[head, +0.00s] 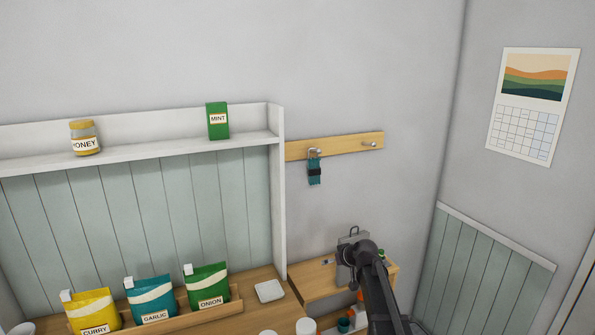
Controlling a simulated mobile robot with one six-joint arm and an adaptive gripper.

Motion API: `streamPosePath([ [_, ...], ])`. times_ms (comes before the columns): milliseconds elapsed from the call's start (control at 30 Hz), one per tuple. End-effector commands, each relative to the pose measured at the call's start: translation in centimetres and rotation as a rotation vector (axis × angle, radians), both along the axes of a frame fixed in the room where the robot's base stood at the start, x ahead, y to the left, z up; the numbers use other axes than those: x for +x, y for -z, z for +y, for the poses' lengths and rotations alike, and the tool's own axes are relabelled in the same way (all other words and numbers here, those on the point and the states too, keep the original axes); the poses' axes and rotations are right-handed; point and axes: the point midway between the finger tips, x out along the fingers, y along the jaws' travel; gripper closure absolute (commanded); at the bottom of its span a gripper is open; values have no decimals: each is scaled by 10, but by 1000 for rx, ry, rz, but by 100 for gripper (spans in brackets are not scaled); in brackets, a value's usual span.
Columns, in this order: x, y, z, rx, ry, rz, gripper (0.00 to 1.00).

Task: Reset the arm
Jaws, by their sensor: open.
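My dark arm rises from the bottom edge, right of centre, in the head view. Its upper end is a rounded joint in front of a small wooden shelf unit (305,283). I cannot make out any gripper fingers in this view. The arm hides part of the shelf unit and of a grey box-like object (350,240) behind it.
A wall rail (340,146) holds a teal hanging item (315,172). A white shelf (180,152) carries a honey jar (84,139) and a green mint box (217,121). Curry (91,310), garlic (151,299) and onion (207,286) pouches stand below. A calendar (533,105) hangs right.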

Motion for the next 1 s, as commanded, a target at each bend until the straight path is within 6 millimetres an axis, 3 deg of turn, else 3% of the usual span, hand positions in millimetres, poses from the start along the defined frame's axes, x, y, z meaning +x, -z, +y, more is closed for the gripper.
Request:
streamPosePath([
  [33, -34, 14, 2, -12, 2, 62, 0],
  [300, -170, 67, -6, -112, 89, 423, 0],
  [500, -262, 90, -23, -211, 222, 651, 0],
  [600, -294, 95, -31, -251, 283, 726, 0],
  [700, -313, 97, -36, -278, 327, 774, 0],
  [1000, -322, 97, -40, -295, 354, 802, 0],
])
